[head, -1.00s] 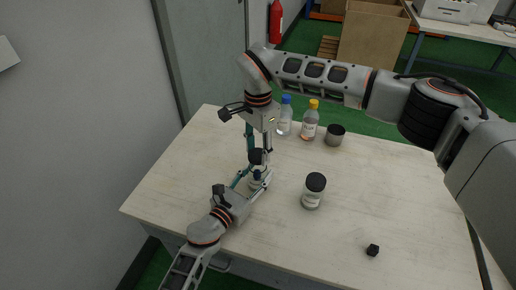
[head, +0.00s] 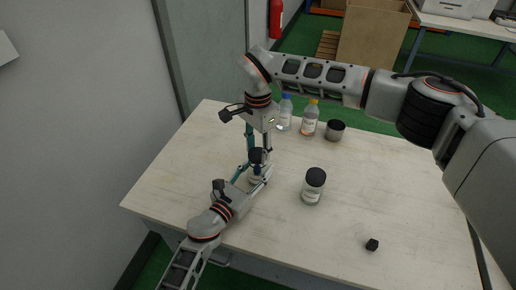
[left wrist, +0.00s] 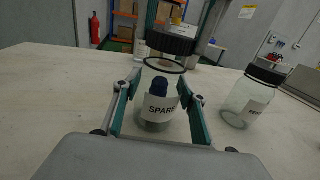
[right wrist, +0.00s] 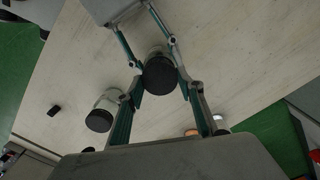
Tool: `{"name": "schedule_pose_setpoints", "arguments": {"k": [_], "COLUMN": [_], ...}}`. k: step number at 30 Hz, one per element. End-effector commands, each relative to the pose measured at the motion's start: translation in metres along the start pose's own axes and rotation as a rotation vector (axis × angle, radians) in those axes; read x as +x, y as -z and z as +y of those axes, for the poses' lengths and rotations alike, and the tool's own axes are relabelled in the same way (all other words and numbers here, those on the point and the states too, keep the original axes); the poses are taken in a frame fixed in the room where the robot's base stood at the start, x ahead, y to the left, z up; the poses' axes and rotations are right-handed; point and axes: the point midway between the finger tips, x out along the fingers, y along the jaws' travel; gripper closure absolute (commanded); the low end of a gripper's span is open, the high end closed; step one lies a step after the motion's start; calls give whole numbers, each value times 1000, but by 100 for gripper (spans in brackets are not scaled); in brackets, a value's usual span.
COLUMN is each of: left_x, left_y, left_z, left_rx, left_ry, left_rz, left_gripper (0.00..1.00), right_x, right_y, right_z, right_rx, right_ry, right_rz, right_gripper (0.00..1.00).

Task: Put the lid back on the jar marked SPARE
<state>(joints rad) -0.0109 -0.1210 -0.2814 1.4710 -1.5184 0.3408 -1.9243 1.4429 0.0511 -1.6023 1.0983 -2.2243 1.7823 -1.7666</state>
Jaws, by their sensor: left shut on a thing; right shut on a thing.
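The jar marked SPARE (left wrist: 158,114) is clear glass with a white label and a dark blue-topped item inside. It stands upright on the table. My left gripper (head: 257,174) is shut around the jar, one finger on each side. A black round lid (left wrist: 168,41) is just above the jar's open rim, with a small gap in the left wrist view. My right gripper (head: 260,150) points down and is shut on this lid. The lid also shows between its fingers in the right wrist view (right wrist: 159,78). The jar is mostly hidden behind the lid there.
A second jar with a black lid (head: 314,186) stands right of the grippers. A small black block (head: 372,244) lies near the front right. The table's left side is clear.

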Motion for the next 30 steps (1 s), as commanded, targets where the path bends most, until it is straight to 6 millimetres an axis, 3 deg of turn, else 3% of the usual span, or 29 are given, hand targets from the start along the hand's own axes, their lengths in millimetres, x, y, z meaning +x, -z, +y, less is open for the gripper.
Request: {"name": "schedule_pose_setpoints", "arguments": {"k": [26, 30], "left_x": [0, 0], "left_y": [0, 0], "left_z": [0, 0], "left_rx": [0, 0], "left_ry": [0, 0], "left_rz": [0, 0], "left_gripper": [100, 100], "right_x": [11, 11], "right_y": [0, 0], "right_z": [0, 0], "right_rx": [2, 70], "right_ry": [0, 0], "right_rz": [0, 1], "right_gripper": [71, 71]}}
